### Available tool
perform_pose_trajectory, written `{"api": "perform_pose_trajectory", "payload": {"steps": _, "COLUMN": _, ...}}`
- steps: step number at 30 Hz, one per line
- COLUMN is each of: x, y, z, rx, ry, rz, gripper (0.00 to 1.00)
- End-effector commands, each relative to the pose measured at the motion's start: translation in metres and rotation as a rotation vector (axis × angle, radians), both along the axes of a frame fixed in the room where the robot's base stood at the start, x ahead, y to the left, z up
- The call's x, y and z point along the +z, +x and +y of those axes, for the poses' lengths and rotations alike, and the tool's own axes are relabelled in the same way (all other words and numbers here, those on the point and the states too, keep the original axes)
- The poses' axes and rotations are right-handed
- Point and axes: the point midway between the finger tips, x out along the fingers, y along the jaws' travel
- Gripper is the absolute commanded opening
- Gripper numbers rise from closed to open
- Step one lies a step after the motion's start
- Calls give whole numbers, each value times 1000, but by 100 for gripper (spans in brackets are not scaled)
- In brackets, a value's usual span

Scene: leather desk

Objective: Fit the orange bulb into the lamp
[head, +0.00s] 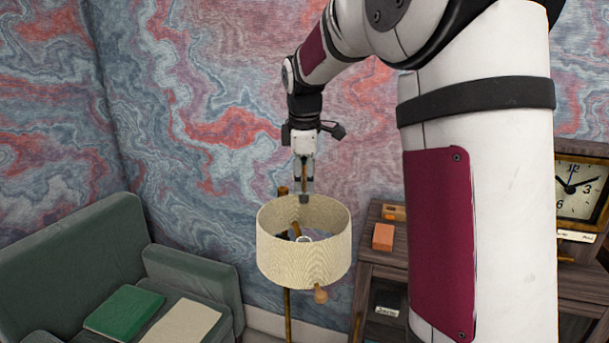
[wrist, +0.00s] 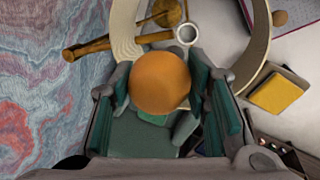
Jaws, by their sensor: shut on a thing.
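The orange bulb (wrist: 160,84) is round and sits between the fingers of my gripper (wrist: 160,100) in the wrist view. My gripper (head: 304,194) is shut on it, pointing down above the lamp's open-topped cream shade (head: 303,262). I cannot make out the bulb in the head view. The lamp's pale ring-shaped socket (head: 304,239) shows inside the shade, and in the wrist view the socket (wrist: 188,34) appears up and right of the bulb, apart from it. The bulb's underside is hidden.
A wooden post (head: 287,312) stands under the shade. A green armchair (head: 75,260) with a green book (head: 124,312) is at left. A wooden cabinet (head: 372,250) with an orange block (head: 383,237) is at right, with a clock (head: 578,190) beyond. The patterned wall (head: 200,120) is behind.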

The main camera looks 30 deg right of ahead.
Motion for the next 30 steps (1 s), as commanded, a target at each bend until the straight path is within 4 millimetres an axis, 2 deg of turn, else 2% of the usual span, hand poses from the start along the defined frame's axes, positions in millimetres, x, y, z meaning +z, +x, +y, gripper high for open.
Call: {"api": "perform_pose_trajectory", "payload": {"steps": 30, "x": -38, "y": 0, "z": 0, "rx": 1, "ry": 0, "rz": 2, "gripper": 17}}
